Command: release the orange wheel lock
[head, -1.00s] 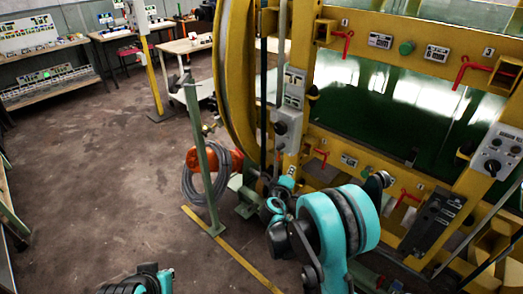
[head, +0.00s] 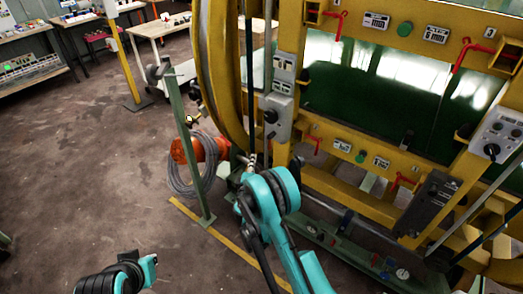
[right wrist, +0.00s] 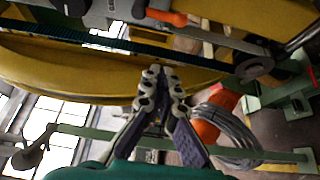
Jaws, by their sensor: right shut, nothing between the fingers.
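In the right wrist view a small orange lever (right wrist: 166,17) sits beside a grey fitting (right wrist: 112,12) at the top, above the yellow ring (right wrist: 60,70). It may be the wheel lock; I cannot tell for certain. My right gripper (right wrist: 163,78) is shut and empty, its tips below the lever in the picture and apart from it. In the head view the yellow ring (head: 208,60) stands upright left of the yellow frame. My right arm hides most of its gripper there, near the ring's lower part. My left gripper does not show.
An orange drum-like part (head: 205,149) with a coiled grey cable (head: 184,178) is beside a green post (head: 187,140). A grey switch box (head: 279,118) is on the frame. Open floor (head: 80,180) lies to the left.

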